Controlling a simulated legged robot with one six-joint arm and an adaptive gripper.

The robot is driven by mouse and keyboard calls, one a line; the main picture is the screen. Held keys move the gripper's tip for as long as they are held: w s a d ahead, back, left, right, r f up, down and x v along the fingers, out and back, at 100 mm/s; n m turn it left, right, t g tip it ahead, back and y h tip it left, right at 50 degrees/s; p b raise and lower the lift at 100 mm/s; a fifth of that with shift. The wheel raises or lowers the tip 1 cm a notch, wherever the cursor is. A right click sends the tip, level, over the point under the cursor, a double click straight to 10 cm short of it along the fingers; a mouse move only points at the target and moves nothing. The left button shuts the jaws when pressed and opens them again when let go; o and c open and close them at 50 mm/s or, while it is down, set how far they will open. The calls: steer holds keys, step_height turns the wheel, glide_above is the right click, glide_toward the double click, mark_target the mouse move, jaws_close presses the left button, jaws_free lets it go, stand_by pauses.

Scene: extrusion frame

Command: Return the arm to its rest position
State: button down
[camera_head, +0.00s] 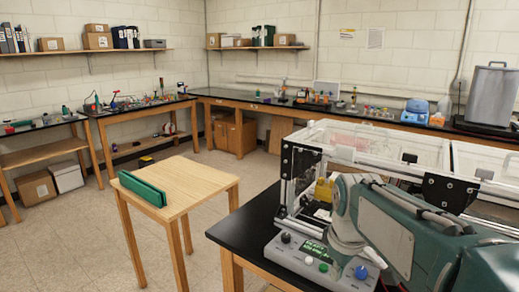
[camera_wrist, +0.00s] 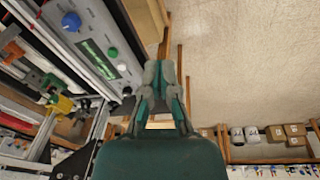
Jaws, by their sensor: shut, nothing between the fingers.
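My arm (camera_head: 400,225), in green and grey, fills the lower right of the head view, folded in front of the extrusion frame (camera_head: 325,125). I cannot make out its fingertips there. In the wrist view my gripper (camera_wrist: 160,70) points up the picture with its two fingers together and nothing between them. The grey control box (camera_wrist: 95,45) with blue and green knobs lies left of the fingers in that view. They appear apart from it. The control box also shows in the head view (camera_head: 312,264), close beside my arm.
The frame and control box stand on a black-topped bench (camera_head: 252,226). A small wooden table (camera_head: 195,180) holds a green block (camera_head: 142,188). Long benches with lab items line the walls, under shelves with boxes. The floor (camera_head: 80,235) around the small table is open.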

steer(key=s+f+m+t, duration=0.2)
steer(key=s+m, duration=0.5)
steer(key=s, duration=0.8)
steer(key=shift+s+f+m+t, duration=0.2)
steer(key=shift+m+t, duration=0.2)
steer(key=shift+t, duration=0.5)
steer(key=shift+w+d, duration=0.1)
steer(key=shift+d, duration=0.05)
stand_by(0.8)
